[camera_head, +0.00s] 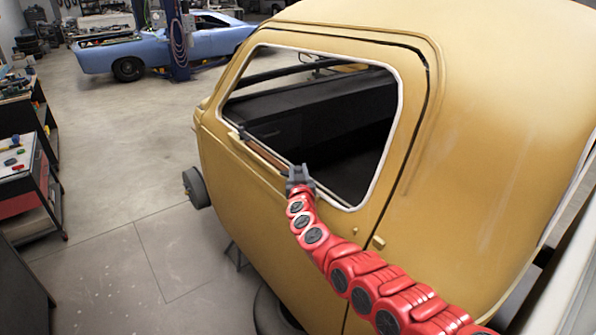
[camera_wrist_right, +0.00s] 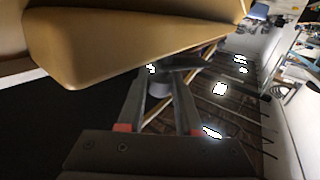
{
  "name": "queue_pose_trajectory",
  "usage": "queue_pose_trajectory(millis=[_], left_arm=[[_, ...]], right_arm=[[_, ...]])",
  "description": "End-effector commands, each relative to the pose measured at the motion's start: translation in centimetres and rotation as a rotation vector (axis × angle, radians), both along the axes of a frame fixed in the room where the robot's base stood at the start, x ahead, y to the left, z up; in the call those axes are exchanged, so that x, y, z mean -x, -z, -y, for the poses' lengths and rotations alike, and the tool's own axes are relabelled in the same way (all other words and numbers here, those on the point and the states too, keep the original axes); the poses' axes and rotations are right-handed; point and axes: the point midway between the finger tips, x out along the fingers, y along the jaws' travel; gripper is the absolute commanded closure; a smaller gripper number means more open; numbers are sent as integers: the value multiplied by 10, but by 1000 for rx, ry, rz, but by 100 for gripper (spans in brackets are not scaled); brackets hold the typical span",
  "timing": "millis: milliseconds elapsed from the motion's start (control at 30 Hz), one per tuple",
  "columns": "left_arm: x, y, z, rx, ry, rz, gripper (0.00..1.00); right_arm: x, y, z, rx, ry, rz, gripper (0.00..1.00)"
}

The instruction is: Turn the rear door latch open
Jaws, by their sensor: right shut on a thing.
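The door (camera_head: 330,228) is part of a yellow body shell and has a large window opening. My right gripper (camera_head: 297,170), on a red arm, is at the lower edge of this opening. In the right wrist view the gripper (camera_wrist_right: 165,95) is shut on a dark grey latch piece (camera_wrist_right: 158,88), with a round part between the fingers and a flat dark bar beside it. The gripper hides most of the latch in the head view, so its turn angle cannot be told. My left gripper is not in view.
A narrow brown bar (camera_head: 264,152) with a dark end runs along the lower window edge, left of my gripper. The yellow panel (camera_wrist_right: 130,40) is close above the fingers in the wrist view. A red cart (camera_head: 22,185) stands left; open floor (camera_head: 110,170) lies between.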

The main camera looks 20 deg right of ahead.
Motion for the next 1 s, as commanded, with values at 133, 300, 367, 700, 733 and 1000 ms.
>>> queue_pose_trajectory(millis=[133, 300, 367, 700, 733, 1000], left_arm=[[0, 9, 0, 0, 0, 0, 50], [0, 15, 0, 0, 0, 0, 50], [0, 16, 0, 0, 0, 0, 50], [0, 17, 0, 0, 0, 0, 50], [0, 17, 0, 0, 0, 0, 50], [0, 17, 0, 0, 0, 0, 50]], right_arm=[[0, 2, 2, 2, -78, 1, 100], [0, 2, 1, 0, -139, 0, 100], [0, 1, 1, 1, -151, 1, 100], [0, 0, 0, 0, -175, 1, 100], [0, -1, 0, 0, -175, 2, 100], [0, -1, 0, 0, -174, 2, 48]])
